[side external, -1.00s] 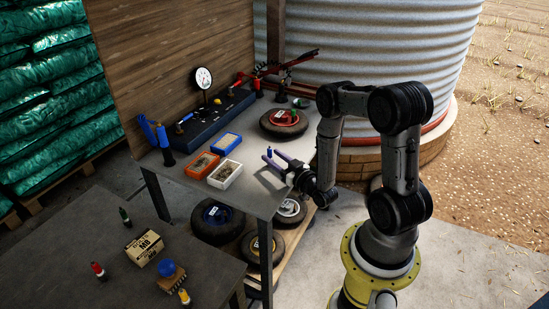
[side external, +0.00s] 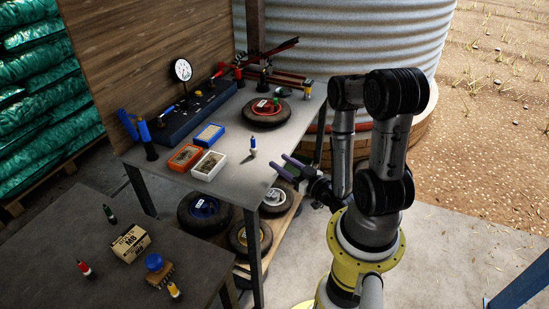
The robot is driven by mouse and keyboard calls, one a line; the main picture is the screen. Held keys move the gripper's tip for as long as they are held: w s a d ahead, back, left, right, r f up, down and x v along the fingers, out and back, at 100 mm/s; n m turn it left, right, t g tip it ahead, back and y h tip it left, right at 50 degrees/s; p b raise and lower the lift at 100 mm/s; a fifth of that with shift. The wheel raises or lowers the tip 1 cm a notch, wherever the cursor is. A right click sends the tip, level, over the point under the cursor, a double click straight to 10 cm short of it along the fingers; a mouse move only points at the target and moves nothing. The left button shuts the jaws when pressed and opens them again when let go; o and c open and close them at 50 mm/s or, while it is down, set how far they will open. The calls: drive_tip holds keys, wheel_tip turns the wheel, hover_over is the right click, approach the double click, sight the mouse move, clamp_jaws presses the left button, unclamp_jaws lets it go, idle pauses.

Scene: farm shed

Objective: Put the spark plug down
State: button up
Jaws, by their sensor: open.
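A spark plug with a blue top and white body (side external: 253,146) stands upright on the grey workbench (side external: 232,186), right of the white tray. My gripper (side external: 279,161) is at the bench's right edge, to the right of the plug and apart from it. Its two purple fingers are spread and point toward the plug, with nothing between them.
A white tray (side external: 208,165), an orange tray (side external: 184,158) and a blue tray (side external: 208,135) sit left of the plug. A wheel (side external: 266,113) lies behind it. A dark front table (side external: 75,250) holds a box (side external: 130,243) and several small items.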

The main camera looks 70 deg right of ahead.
drive_tip(key=w+r+n+y, duration=0.1)
drive_tip(key=w, duration=0.1)
drive_tip(key=w+d+r+n+g, duration=0.1)
drive_tip(key=w, duration=0.1)
drive_tip(key=w+r+n+y, duration=0.1)
drive_tip(key=w, duration=0.2)
drive_tip(key=shift+d+g+y, duration=0.3)
drive_tip(key=shift+d, duration=0.05)
drive_tip(key=w+a+r+n+g, duration=0.1)
drive_tip(key=w+a+r+g, duration=0.15)
drive_tip(key=r, duration=0.45)
drive_tip(key=w+a+r+g, duration=0.1)
drive_tip(key=a+r+g, duration=0.15)
drive_tip(key=r, duration=0.35)
drive_tip(key=s+a+r+g+y, duration=0.2)
drive_tip(key=s+a+r, duration=0.2)
drive_tip(key=s+a, duration=0.3)
drive_tip(key=s+a+r+g+y, duration=0.2)
drive_tip(key=s+a+r, duration=0.3)
drive_tip(key=s, duration=1)
drive_tip(key=a, duration=0.3)
drive_tip(key=shift+a+r, duration=0.2)
drive_tip(key=shift+r, duration=0.1)
drive_tip(key=shift+w, duration=0.1)
drive_tip(key=shift+o, duration=0.5)
